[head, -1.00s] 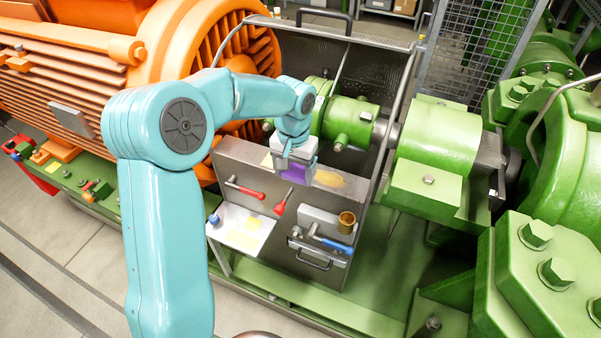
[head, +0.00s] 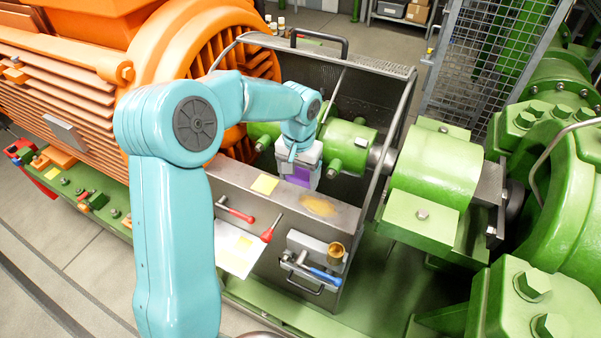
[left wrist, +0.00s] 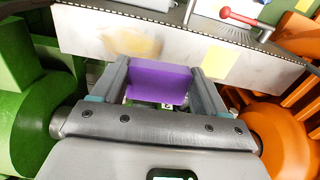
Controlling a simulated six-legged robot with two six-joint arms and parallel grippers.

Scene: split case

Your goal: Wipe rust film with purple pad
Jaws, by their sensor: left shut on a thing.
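My left gripper (head: 297,172) is shut on the purple pad (head: 297,181), just behind the top edge of the grey steel case wall (head: 285,195). In the left wrist view the purple pad (left wrist: 158,82) sits between the two fingers. The rust film (head: 318,205) is a brown-orange smear on the wall's top face, to the right of and nearer than the pad. It also shows in the left wrist view (left wrist: 132,43), beyond the pad and to its left. The pad appears apart from the film. My right gripper is not in view.
A yellow note (head: 264,184) lies on the wall top left of the film. Red-handled levers (head: 267,235), a brass cup (head: 335,251) and a blue-handled tool (head: 325,275) are on the wall's front. A green shaft housing (head: 347,147) lies behind the gripper. A grey bar (head: 382,170) rises at right.

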